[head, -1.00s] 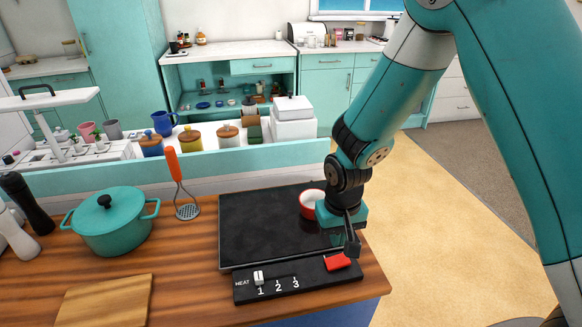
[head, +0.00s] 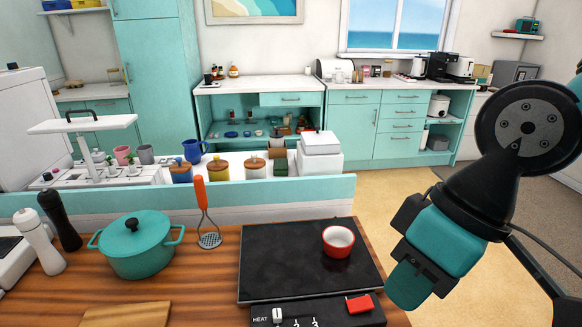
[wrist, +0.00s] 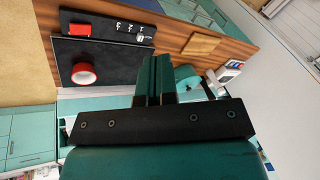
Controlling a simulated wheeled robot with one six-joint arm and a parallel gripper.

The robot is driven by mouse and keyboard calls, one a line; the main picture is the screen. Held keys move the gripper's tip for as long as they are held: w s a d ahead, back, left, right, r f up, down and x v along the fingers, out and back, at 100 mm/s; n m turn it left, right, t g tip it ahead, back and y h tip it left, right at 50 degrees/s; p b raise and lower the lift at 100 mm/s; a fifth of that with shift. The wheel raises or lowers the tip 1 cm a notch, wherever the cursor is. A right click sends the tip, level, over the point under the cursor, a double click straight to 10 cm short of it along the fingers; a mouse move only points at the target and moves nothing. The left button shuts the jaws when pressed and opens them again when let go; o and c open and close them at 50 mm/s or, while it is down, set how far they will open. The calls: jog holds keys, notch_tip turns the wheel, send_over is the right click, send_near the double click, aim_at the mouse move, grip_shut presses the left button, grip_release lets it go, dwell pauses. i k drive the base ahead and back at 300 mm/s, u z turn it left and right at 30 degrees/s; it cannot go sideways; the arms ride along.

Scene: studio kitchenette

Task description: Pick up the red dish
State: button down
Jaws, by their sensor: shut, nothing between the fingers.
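The red dish (head: 338,241), a small round bowl with a white inside, stands upright on the right part of the black hotplate (head: 290,270). It also shows in the wrist view (wrist: 84,73), upper left, apart from my fingers. My gripper (wrist: 154,82) is shut and empty, its two teal fingers side by side in the wrist view. In the head view my teal gripper housing (head: 435,255) is to the right of the dish, raised and clear of it. The fingertips are hard to make out there.
A heat control strip with a red button (head: 360,304) lies along the hotplate's front. A teal pot (head: 136,247), a masher (head: 207,225) and a cutting board (head: 126,315) are on the wooden counter to the left. A low teal ledge (head: 180,203) runs behind.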

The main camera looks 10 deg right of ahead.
aim_at(337, 241)
jog(key=u, duration=2.7)
jog(key=k, duration=1.4)
jog(key=z, duration=1.55)
jog(key=i, duration=1)
